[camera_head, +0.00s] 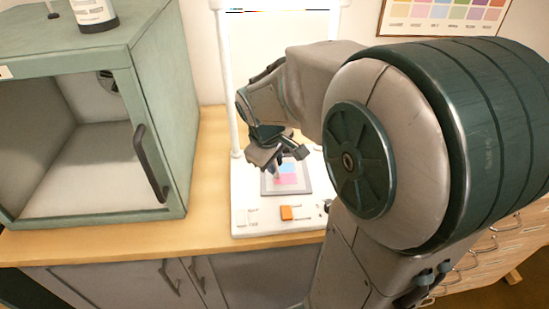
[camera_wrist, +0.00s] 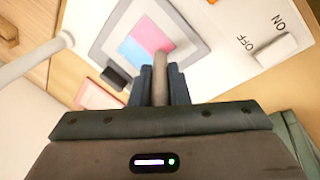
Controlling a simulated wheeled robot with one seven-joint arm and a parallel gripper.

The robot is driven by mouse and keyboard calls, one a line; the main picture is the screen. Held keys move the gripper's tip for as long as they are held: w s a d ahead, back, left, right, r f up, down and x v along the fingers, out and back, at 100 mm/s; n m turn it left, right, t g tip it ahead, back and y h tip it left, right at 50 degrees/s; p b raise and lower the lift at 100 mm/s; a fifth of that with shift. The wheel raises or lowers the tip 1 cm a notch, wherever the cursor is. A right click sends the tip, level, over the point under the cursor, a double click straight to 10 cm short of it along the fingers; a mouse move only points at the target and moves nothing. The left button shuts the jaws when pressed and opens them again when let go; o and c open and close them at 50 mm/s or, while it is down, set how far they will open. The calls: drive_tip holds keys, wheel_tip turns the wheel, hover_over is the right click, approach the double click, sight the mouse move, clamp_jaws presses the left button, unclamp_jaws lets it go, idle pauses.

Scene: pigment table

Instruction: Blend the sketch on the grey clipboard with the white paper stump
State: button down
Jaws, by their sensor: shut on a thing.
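The grey clipboard (camera_head: 306,182) lies flat on a white board; its grey border also shows in the wrist view (camera_wrist: 197,40). On it is a sketch (camera_head: 288,179) with pink and blue patches, seen also in the wrist view (camera_wrist: 148,44). My gripper (camera_head: 276,164) is over the clipboard. In the wrist view my gripper (camera_wrist: 162,85) is shut on the paper stump (camera_wrist: 161,66), which looks greyish-beige and points towards the sketch's pink part. I cannot tell whether its tip touches the sketch. A dark clip (camera_wrist: 115,78) sits at the clipboard's edge.
The white stand (camera_head: 244,200) has upright posts and an orange part (camera_head: 286,213) at its front. A white switch (camera_wrist: 276,50) lies beside ON and OFF marks. A green cabinet (camera_head: 160,75) stands left. Bare wooden tabletop (camera_head: 150,238) shows in front of it.

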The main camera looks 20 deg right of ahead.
drive_tip(key=shift+s+a, duration=0.25)
drive_tip(key=shift+s, duration=0.4)
drive_tip(key=shift+s+a, duration=0.25)
drive_tip(key=shift+s, duration=0.35)
drive_tip(key=shift+w+d+p, duration=0.2)
drive_tip(key=shift+w+d, duration=0.3)
drive_tip(key=shift+w, duration=0.85)
drive_tip(key=shift+w+d+p, duration=0.15)
drive_tip(key=shift+w+d, duration=0.35)
drive_tip(key=shift+w, duration=0.8)
drive_tip(key=shift+w+d+p, duration=0.2)
drive_tip(key=shift+w+d, duration=0.3)
drive_tip(key=shift+w, duration=0.85)
wheel_tip(320, 180, up, 7)
drive_tip(key=p, duration=0.5)
